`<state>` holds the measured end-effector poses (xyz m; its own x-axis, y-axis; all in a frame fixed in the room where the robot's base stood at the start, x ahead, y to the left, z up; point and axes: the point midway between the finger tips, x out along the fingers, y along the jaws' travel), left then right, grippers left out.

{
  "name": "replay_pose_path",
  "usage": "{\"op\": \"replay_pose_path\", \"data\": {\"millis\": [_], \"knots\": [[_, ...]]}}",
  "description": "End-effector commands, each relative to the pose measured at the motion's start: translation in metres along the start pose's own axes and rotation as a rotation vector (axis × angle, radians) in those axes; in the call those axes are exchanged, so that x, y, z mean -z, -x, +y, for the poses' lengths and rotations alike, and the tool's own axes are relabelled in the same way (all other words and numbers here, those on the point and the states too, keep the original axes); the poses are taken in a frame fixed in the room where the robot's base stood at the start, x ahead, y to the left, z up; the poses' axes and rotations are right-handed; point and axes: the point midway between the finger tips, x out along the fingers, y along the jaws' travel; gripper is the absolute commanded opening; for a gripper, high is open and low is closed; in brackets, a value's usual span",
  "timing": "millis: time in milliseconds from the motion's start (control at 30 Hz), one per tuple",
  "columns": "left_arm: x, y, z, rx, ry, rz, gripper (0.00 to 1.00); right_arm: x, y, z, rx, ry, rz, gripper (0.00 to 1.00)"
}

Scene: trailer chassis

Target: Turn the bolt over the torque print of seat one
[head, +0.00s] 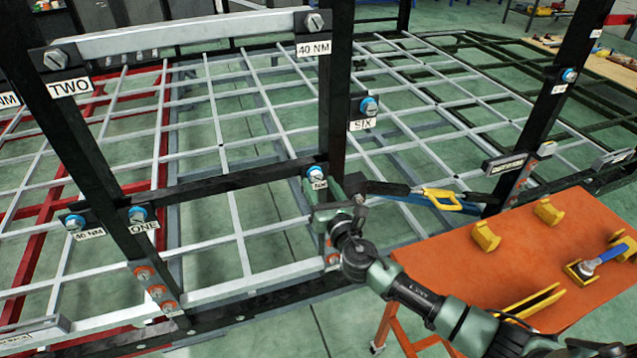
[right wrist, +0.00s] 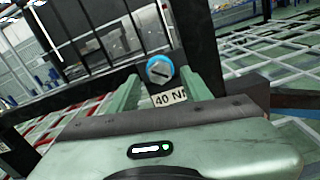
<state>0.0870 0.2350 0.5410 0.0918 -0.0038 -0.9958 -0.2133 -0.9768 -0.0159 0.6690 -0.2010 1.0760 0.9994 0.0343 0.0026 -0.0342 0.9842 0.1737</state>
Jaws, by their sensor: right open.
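A bolt (head: 316,172) with a slotted grey head and blue ring sits at the right end of the dark rail (head: 235,184) that runs from the ONE plate (head: 145,226). In the right wrist view the bolt (right wrist: 159,69) shows above a 40 NM print (right wrist: 170,98). My right gripper (head: 333,194) is just below and in front of it. Its two green fingers are apart, and the bolt appears between them in the right wrist view. Contact cannot be told. A similar blue-ringed bolt (head: 138,213) is over the ONE plate. My left gripper is out of view.
Another 40 NM print (head: 88,234) with a bolt (head: 74,222) is left of ONE. A dark upright post (head: 337,95) rises beside the gripper.

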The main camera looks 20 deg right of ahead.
Motion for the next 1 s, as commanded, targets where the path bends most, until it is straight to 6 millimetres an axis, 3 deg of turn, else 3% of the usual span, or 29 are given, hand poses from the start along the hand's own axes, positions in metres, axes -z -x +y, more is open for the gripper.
{"op": "replay_pose_path", "data": {"millis": [200,400,900,1000], "knots": [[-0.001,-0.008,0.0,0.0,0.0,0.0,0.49,0.002,0.038,-0.001,0.0,0.0,0.002,0.49],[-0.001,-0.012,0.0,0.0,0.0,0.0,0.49,0.001,0.057,-0.001,0.001,0.001,0.0,0.49],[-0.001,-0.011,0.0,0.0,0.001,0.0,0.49,0.0,0.059,0.0,0.001,0.0,0.001,0.49],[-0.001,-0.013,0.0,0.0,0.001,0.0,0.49,0.013,0.059,-0.005,0.013,-0.028,0.023,0.49]]}}
